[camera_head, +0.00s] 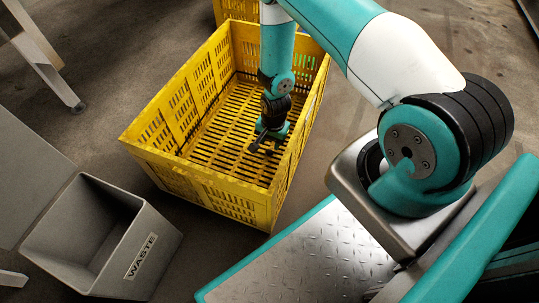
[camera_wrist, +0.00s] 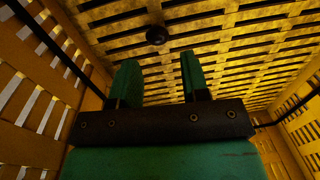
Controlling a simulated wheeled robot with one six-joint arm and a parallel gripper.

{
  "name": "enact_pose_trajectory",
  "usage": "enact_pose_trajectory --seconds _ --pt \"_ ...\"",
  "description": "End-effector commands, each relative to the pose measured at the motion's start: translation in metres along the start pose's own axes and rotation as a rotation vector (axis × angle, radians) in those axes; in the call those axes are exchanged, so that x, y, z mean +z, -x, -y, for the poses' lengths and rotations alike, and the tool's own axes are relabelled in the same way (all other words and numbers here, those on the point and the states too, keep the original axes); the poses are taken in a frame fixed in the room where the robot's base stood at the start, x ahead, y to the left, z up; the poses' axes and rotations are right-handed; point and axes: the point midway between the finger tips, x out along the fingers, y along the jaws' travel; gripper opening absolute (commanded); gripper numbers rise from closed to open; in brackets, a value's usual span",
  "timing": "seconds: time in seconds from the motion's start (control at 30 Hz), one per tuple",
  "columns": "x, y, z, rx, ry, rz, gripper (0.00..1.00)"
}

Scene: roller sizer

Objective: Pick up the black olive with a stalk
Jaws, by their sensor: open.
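In the wrist view a small, dark round olive (camera_wrist: 157,35) lies on the slatted floor of the yellow crate. It is too dark and small to make out a stalk. My gripper (camera_wrist: 157,75) is open, with its two green fingers apart and nothing between them. The olive shows just beyond the fingertips, between the two finger lines. In the head view my gripper (camera_head: 264,143) is down inside the yellow crate (camera_head: 210,180); I cannot make out the olive there.
The crate's slotted walls surround my gripper, and the right wall is close to my arm. A grey waste bin (camera_head: 150,257) stands at the lower left. Part of another yellow crate (camera_head: 228,10) shows behind. A metal leg (camera_head: 45,65) stands at the upper left.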

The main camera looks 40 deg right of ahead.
Motion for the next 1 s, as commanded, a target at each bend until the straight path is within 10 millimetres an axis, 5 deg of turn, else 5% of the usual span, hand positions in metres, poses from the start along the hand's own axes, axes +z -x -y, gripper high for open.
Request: enact_pose_trajectory --seconds 0.4,0.67,0.83,1.0 --pt "0.005 -0.050 -0.003 -0.001 0.001 0.000 0.42" --pt "0.005 -0.050 -0.003 0.000 0.001 0.000 0.42" --pt "0.005 -0.050 -0.003 0.000 0.001 0.000 0.08" --pt "0.005 -0.050 -0.003 0.000 0.001 0.000 0.06"
